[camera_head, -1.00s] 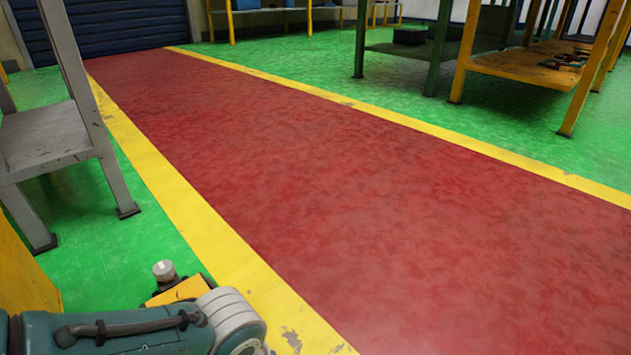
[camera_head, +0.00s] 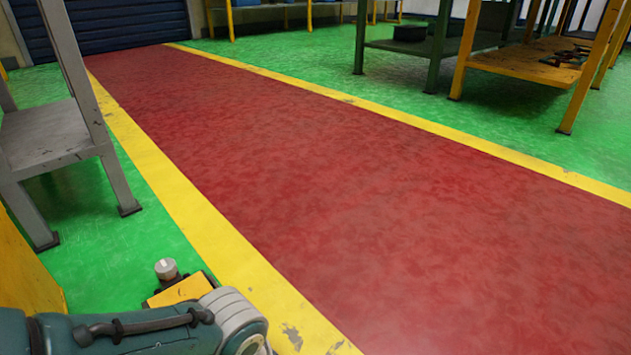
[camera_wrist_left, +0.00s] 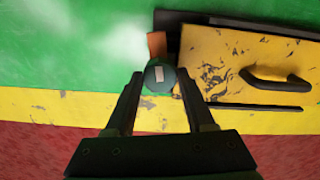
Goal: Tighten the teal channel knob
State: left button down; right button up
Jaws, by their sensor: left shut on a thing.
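The teal channel knob (camera_wrist_left: 159,79) shows in the left wrist view as a round cap with a pale rectangular mark. My left gripper (camera_wrist_left: 160,75) is shut on it, one dark finger on each side. In the head view my left arm comes in at the lower left, and its gripper and the teal knob cannot be made out. A grey-white knob (camera_head: 166,268) on a dark base stands beside a yellow surface (camera_head: 182,289) just behind my arm. My right gripper is in neither view.
In the left wrist view a scuffed yellow panel (camera_wrist_left: 232,70) with a black handle (camera_wrist_left: 280,79) lies right of the knob. An orange-brown piece (camera_wrist_left: 157,44) sits by the knob. A grey stand (camera_head: 45,137) is at the left. The red walkway (camera_head: 330,190) is clear.

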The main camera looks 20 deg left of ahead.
pick_arm(q)
jog(key=m, duration=0.4)
jog(key=shift+w+d+r+m, duration=0.1)
jog(key=shift+m, duration=0.2)
jog(key=m, duration=0.4)
jog(key=shift+m, duration=0.3)
jog(key=m, duration=0.4)
jog(key=shift+m, duration=0.3)
jog(key=m, duration=0.4)
jog(key=shift+m+b, duration=0.35)
jog(key=shift+m, duration=0.05)
jog(key=shift+c, duration=1.4)
grip_release()
